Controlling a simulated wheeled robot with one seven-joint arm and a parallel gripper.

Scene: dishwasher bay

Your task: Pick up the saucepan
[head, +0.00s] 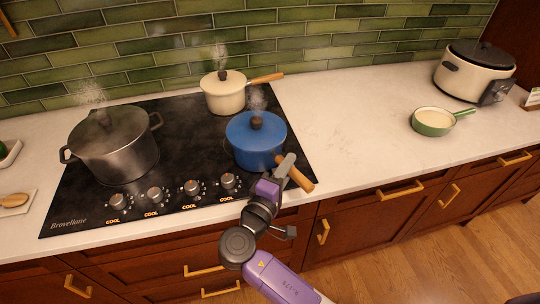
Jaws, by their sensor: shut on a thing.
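A blue saucepan (255,141) with a lid, a dark knob and a wooden handle stands at the right side of the black cooktop (190,112). My gripper (285,168) is shut on this handle near the pot's body, with the handle's end sticking out to the right. The far finger is partly hidden. The saucepan looks upright and seems to rest on the cooktop; I cannot tell whether it is slightly raised.
A cream lidded pan (225,94) stands steaming close behind the blue one. A large steel pot (113,147) steams at left. Burner knobs (191,188) line the front. A green pan (432,122) and a slow cooker (474,70) stand at right. The counter between (345,125) is clear.

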